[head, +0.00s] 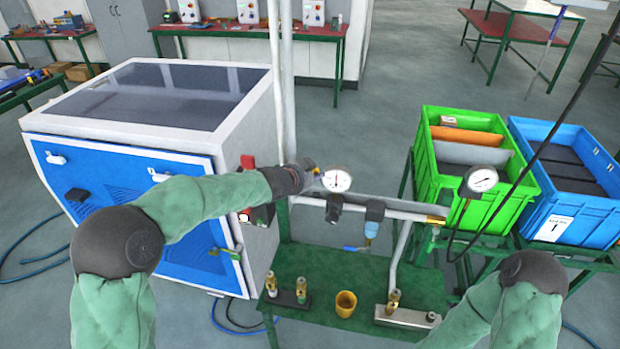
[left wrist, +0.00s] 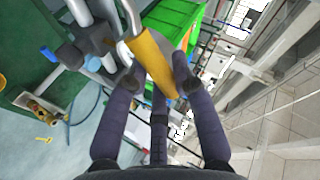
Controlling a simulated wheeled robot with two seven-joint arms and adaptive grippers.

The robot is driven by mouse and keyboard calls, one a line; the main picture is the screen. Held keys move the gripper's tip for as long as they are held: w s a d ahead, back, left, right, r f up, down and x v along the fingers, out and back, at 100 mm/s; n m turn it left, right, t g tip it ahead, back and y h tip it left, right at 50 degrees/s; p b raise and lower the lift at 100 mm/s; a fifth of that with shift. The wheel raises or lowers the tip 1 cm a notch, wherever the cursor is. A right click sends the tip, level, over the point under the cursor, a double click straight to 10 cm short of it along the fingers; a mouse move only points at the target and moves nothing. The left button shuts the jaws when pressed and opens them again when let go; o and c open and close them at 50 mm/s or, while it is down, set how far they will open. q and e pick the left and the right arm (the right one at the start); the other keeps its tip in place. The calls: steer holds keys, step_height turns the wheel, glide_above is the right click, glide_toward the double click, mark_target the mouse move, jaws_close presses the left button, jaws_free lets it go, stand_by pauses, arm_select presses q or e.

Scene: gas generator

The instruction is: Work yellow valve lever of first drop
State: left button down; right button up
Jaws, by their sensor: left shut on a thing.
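The yellow valve lever (left wrist: 152,62) lies between the dark fingers of my left gripper (left wrist: 158,82) in the left wrist view. The gripper is shut on it. In the head view my left gripper (head: 308,172) is at the pipe, just left of the white round gauge (head: 337,179). It hides most of the lever there. The first drop's pipe runs on to the right from the gauge. My right forearm leaves the head view at the lower right, and its gripper is not seen.
A blue-and-white generator cabinet (head: 120,187) stands at the left. A second gauge (head: 483,179), a green crate (head: 427,160) and a blue crate (head: 590,228) are at the right.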

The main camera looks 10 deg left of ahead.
arm_select(q)
steer(key=shift+d+f+m+y+b, duration=0.25)
steer(key=shift+f+m+y+b, duration=0.85)
steer(key=shift+b, duration=1.6)
steer(key=shift+d+f+m+y+b, duration=0.25)
steer(key=shift+f+m+y+b, duration=0.6)
steer(key=shift+b, duration=1.85)
steer(key=shift+f+n, duration=0.25)
steer(key=shift+f, duration=0.2)
steer(key=c, duration=1)
jaws_free()
steer(key=v, duration=1.2)
steer(key=shift+r, duration=0.2)
steer(key=shift+w+d+f, duration=0.1)
